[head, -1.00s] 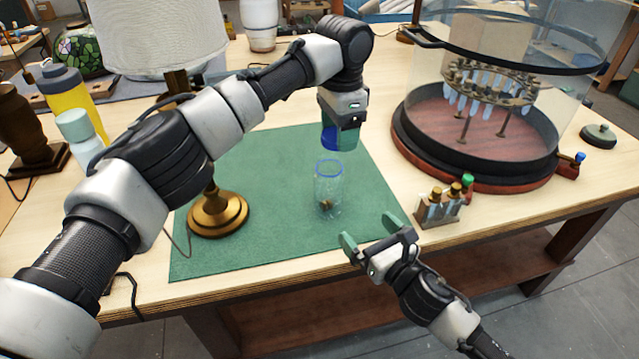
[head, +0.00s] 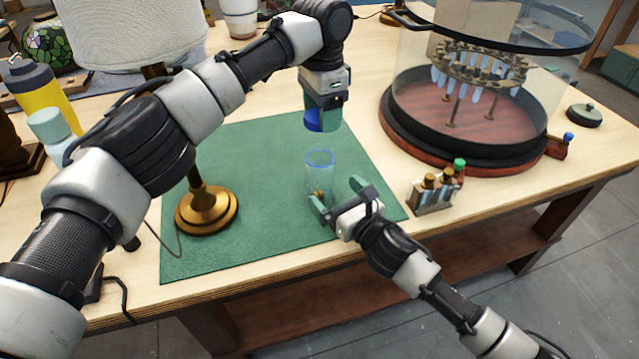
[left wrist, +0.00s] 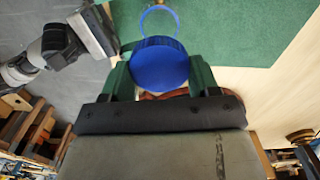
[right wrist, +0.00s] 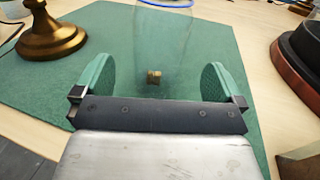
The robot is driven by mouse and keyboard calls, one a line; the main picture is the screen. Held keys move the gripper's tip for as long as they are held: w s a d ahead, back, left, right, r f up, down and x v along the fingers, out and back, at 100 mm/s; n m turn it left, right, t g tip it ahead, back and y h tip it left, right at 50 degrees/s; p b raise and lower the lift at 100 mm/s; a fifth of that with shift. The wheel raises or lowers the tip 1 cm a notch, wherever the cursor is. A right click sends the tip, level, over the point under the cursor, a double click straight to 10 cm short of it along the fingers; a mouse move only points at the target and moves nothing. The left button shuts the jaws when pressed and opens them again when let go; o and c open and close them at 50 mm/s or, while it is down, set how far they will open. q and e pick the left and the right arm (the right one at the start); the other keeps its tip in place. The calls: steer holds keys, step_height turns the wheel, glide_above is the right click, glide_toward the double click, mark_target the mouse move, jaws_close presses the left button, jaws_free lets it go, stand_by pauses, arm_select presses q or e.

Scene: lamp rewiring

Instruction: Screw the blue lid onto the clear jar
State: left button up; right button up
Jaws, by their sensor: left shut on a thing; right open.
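The clear jar (head: 319,178) with a blue rim stands upright on the green mat (head: 255,235), with a small brass-coloured piece low inside it. My left gripper (head: 320,118) is shut on the blue lid (head: 312,121) and holds it above the jar, apart from it. The lid fills the space between the fingers in the left wrist view (left wrist: 160,64). My right gripper (head: 336,198) is open, low at the jar's near side. In the right wrist view its fingers (right wrist: 158,82) stand left and right of the jar (right wrist: 165,45); contact cannot be told.
A brass lamp (head: 207,210) stands left on the mat. A small rack of vials (head: 433,194) is right of my right gripper. A large glass chamber (head: 470,130) fills the back right. Bottles (head: 50,125) stand at the far left.

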mark_target(322, 145)
steer(key=x, duration=0.6)
steer(key=shift+w+a, duration=0.2)
steer(key=shift+w, duration=0.05)
steer(key=shift+c, duration=0.3)
steer(key=c, duration=1.3)
arm_select(q)
steer(key=shift+f, duration=2.5)
steer(key=shift+f, duration=0.9)
steer(key=shift+f, duration=0.55)
